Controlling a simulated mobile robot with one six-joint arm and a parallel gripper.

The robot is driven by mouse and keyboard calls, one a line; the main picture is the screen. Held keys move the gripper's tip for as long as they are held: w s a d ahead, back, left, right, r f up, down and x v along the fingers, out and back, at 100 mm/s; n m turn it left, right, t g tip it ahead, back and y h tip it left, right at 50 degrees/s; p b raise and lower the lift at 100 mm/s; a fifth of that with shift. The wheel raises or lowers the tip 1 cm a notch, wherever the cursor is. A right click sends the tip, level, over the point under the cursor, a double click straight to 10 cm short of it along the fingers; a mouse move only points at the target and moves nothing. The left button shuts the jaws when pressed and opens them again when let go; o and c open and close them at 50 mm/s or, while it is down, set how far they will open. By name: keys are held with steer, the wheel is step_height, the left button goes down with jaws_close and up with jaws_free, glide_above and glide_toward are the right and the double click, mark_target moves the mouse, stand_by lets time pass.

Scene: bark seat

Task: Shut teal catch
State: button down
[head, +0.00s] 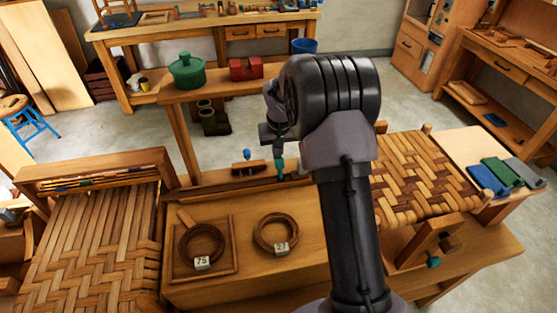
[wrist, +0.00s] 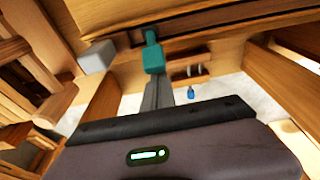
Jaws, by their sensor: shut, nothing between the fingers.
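The teal catch (head: 281,169) stands upright on the dark wooden rail at the back of the bench, just below my gripper (head: 280,148) in the head view. In the wrist view the teal catch (wrist: 153,58) is a blocky handle with a narrower upper part against the dark strip. My gripper (wrist: 158,82) is shut and empty, its fingertips right at the end of the catch. I cannot tell whether they touch it. My arm hides part of the rail to the right in the head view.
A small wooden piece with a blue knob (head: 247,155) sits left of the catch. Two coiled rings (head: 277,234) lie on the bench front. A woven bark seat (head: 420,175) is at right, another woven panel (head: 85,235) at left. A green pot (head: 187,71) stands behind.

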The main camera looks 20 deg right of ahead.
mark_target(280, 168)
steer(key=shift+f, duration=0.15)
steer(key=shift+s+a+f+b, duration=0.15)
steer(key=shift+s+b, duration=0.2)
steer(key=shift+s, duration=0.45)
steer(key=shift+s+a+r+b, duration=0.1)
steer(key=shift+s+a+b, duration=0.15)
steer(key=shift+s, duration=0.5)
steer(key=shift+s+a+f+b, duration=0.1)
steer(key=shift+s+b, duration=0.3)
steer(key=shift+s, duration=0.4)
steer(key=shift+s+a+f, duration=0.1)
steer(key=shift+s+f, duration=0.05)
steer(key=shift+s, duration=0.3)
steer(key=r+p, duration=0.2)
steer(key=r, duration=0.1)
steer(key=w+r+p, duration=0.1)
steer(key=r+p, duration=0.1)
steer(key=r, duration=0.1)
steer(key=r+p, duration=0.2)
steer(key=r, duration=0.1)
steer(key=shift+w+d+p, duration=0.2)
steer(key=shift+w+p, duration=0.1)
steer(key=shift+p, duration=0.1)
steer(key=shift+f, duration=0.15)
steer(key=shift+w, duration=0.1)
